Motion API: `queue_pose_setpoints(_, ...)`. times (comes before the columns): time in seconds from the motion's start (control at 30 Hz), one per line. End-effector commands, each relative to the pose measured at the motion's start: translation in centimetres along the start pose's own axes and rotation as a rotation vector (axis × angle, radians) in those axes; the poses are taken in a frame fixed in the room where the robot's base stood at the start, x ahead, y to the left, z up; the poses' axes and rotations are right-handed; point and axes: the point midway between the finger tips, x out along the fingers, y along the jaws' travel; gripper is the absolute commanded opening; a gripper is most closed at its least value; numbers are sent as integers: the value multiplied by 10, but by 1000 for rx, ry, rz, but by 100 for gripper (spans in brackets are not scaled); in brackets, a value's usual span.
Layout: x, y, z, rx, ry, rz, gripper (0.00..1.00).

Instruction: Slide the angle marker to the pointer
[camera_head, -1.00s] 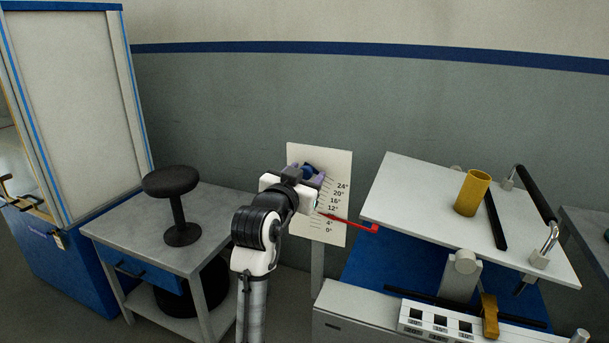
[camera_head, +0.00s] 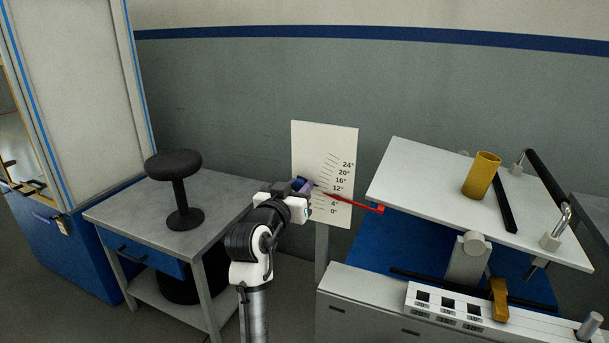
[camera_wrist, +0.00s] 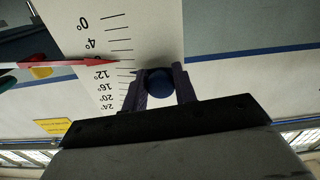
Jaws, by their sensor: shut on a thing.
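The white angle board (camera_head: 324,140) stands upright on a post, with a printed degree scale running from 0° at the bottom to 24° at the top. My gripper (camera_head: 303,187) is at the board's left side, closed around the marker's round blue knob (camera_wrist: 159,84). In the wrist view the dark fingers sit on both sides of the knob. The marker's small dark tip (camera_wrist: 133,72) shows near the 12° line. The red pointer (camera_head: 355,204) reaches from the right across the board. Its arrow tip (camera_wrist: 132,62) lies just on the lower-degree side of the marker, covering the 8° label.
A tilted white platform (camera_head: 430,180) with a yellow cylinder (camera_head: 481,175) stands right of the board. A grey table (camera_head: 135,212) with a black stool-like object (camera_head: 178,180) is on the left.

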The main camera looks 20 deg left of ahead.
Motion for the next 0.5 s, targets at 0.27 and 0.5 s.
queue_pose_setpoints(0.27, 0, -4, 16, -42, -1, 2, 0)
queue_pose_setpoints(0.5, 0, -4, 16, -42, -2, 1, 35)
